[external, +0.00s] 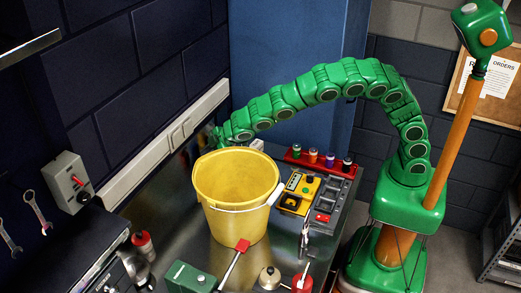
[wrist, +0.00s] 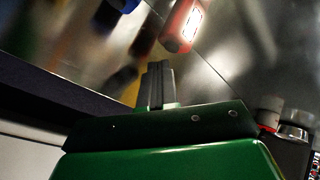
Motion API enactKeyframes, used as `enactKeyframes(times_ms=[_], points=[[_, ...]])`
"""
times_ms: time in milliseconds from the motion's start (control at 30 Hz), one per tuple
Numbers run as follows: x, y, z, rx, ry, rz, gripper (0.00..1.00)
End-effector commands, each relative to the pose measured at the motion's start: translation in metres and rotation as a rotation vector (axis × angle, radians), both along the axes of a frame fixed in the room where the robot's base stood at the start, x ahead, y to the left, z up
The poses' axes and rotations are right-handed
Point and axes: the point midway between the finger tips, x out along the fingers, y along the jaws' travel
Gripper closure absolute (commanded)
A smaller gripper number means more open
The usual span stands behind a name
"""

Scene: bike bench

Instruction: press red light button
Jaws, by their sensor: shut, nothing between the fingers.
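A red button (external: 322,217) sits on a grey panel (external: 333,197) on the bench, beside a yellow control box (external: 299,190). I cannot tell whether it is lit. My green segmented arm arches over the back of the bench, well above the panel. Its end is at the left, behind the yellow bucket (external: 236,178), and its fingers are hard to make out there. In the wrist view my gripper (wrist: 158,70) is shut and empty. A red object with a bright white patch (wrist: 183,22) is beyond the fingertips, apart from them; I cannot tell what it is.
The bucket stands between my arm's end and the bench front. A red rack (external: 320,163) of small bottles is behind the panel. A wall box with a red lever (external: 72,183) is at the left. Several tools crowd the front of the bench.

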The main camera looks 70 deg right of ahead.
Motion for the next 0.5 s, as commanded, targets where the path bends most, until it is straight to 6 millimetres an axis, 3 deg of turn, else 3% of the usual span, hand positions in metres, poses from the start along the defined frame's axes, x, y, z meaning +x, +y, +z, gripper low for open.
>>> enactKeyframes(times_ms=[500], points=[[-0.0001,-0.0001,-0.005,-0.001,0.001,-0.001,1.0]])
